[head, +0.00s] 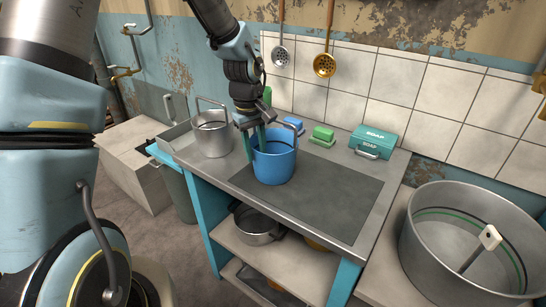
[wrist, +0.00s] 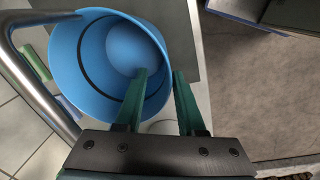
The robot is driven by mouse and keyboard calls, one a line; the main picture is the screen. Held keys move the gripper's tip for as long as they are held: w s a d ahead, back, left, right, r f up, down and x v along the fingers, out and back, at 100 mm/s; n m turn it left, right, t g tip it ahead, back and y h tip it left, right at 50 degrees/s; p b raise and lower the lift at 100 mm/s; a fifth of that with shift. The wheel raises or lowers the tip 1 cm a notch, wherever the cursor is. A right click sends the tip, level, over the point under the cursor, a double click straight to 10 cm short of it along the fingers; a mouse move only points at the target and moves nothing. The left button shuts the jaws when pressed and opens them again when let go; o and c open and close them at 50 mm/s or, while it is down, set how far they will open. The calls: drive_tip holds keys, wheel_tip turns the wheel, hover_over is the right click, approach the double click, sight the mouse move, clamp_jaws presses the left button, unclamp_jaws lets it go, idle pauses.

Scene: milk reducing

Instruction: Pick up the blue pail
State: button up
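The blue pail (head: 273,166) stands upright on the grey worktop, with its handle up at the back. In the wrist view I look down into the open blue pail (wrist: 92,52). My gripper (head: 255,146) is at the pail's left rim, pointing down. Its green fingers also show in the wrist view (wrist: 161,76), with a gap between them. One finger is inside the pail and the other is outside, so they straddle the rim. I see no grip on the wall; finger contact with it is unclear.
A metal pail (head: 212,138) stands left of the blue pail. Green and blue blocks (head: 322,135) and a teal soap box (head: 373,141) stand behind and to the right. A large metal tub (head: 455,265) is at far right. The worktop's front right (head: 325,205) is clear.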

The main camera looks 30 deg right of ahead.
sight(259, 178)
drive_tip(key=shift+s+f+p, duration=0.2)
drive_tip(key=shift+f+p, duration=0.7)
drive_tip(key=shift+f, duration=1.75)
clamp_jaws()
